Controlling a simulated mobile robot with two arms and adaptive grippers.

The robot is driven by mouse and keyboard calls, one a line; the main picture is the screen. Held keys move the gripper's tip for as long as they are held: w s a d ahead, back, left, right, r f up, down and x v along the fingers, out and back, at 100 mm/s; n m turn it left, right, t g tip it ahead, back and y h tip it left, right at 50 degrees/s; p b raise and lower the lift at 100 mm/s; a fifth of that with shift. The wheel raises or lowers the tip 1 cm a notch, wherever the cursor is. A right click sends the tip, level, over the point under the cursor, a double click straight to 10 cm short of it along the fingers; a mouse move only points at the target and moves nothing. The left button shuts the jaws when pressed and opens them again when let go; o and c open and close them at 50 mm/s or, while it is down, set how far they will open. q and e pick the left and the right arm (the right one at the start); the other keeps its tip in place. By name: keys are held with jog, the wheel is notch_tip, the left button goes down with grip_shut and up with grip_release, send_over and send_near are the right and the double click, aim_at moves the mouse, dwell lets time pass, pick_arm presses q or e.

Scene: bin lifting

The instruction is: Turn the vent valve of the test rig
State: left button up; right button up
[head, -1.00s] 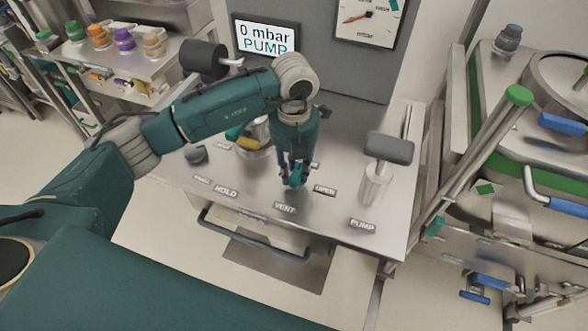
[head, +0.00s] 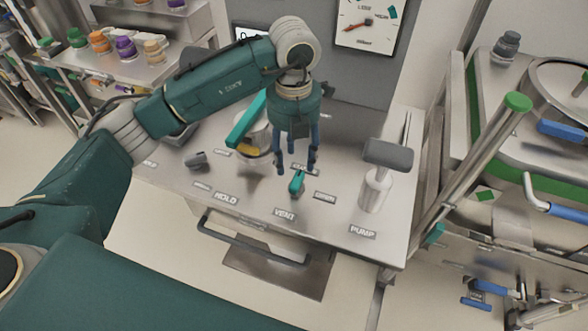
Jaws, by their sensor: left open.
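The vent valve (head: 297,183) has a small teal handle and stands on the steel bench top behind the VENT label (head: 285,214). An OPEN label (head: 325,197) lies to its right; another label behind it is partly hidden. My left gripper (head: 297,168) points down just above and behind the handle in the picture. Its dark blue fingers are spread and hold nothing. Whether a finger touches the handle is hard to tell. The gauge (head: 366,26) on the grey panel has a red needle pointing left. My right gripper is out of view.
A grey-headed pump handle (head: 388,155) stands right of the valve. A grey knob (head: 195,160) and a long teal bar (head: 245,119) are to the left. My arm covers most of the display (head: 248,34). A rail (head: 252,240) runs along the bench front.

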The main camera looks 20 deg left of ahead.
pick_arm(q)
jog(key=shift+r, duration=2.3)
